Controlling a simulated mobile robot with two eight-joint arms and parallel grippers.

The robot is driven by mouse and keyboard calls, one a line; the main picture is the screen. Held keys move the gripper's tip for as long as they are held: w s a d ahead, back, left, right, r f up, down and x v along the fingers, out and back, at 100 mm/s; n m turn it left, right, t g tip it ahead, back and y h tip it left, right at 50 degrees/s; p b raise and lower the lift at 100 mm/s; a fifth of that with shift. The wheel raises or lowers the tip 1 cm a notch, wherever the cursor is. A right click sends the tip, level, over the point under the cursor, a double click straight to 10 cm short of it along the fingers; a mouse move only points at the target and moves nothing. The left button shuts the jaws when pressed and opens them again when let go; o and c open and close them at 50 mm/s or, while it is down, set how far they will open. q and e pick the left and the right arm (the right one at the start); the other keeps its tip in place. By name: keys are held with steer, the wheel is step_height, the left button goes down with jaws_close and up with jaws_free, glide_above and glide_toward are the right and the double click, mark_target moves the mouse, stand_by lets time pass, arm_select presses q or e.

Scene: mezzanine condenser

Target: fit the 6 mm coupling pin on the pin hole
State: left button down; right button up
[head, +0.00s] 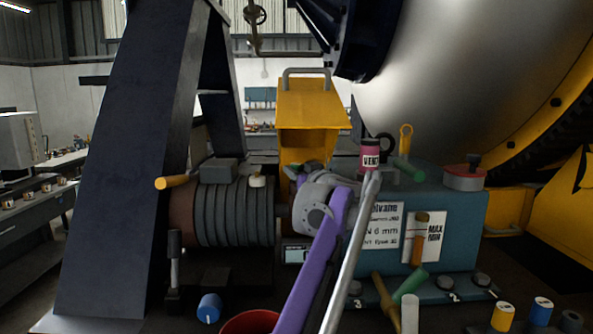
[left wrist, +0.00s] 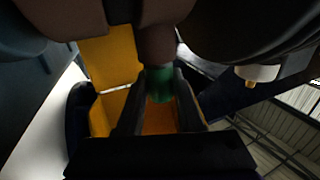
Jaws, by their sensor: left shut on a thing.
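My left gripper (left wrist: 160,88) is shut on a green pin (left wrist: 160,82), which shows between the two dark fingers in the left wrist view. The pin's far end meets or lies just in front of a brown round part (left wrist: 156,45); I cannot tell whether they touch. In the head view the gripper (head: 299,175) is small and partly hidden behind my grey wrist, between the ribbed motor and the blue-green pump body. A green piece (head: 309,167) shows there. The pin hole cannot be made out. My right gripper is not in view.
The ribbed motor (head: 235,211) stands left and the pump body (head: 455,215) right, with a labelled pink can (head: 370,156) on top. Loose coloured pins and caps, including a blue cap (head: 209,308), lie in front near a red bowl (head: 250,322). A yellow housing (head: 312,103) stands behind.

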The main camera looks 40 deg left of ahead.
arm_select(q)
steer(key=shift+f, duration=0.35)
steer(key=shift+c, duration=2.3)
jaws_free()
steer(key=shift+d, duration=0.1)
steer(key=b+v, duration=0.2)
steer(key=v, duration=0.8)
steer(key=shift+s+d, duration=0.2)
steer(key=shift+d, duration=0.05)
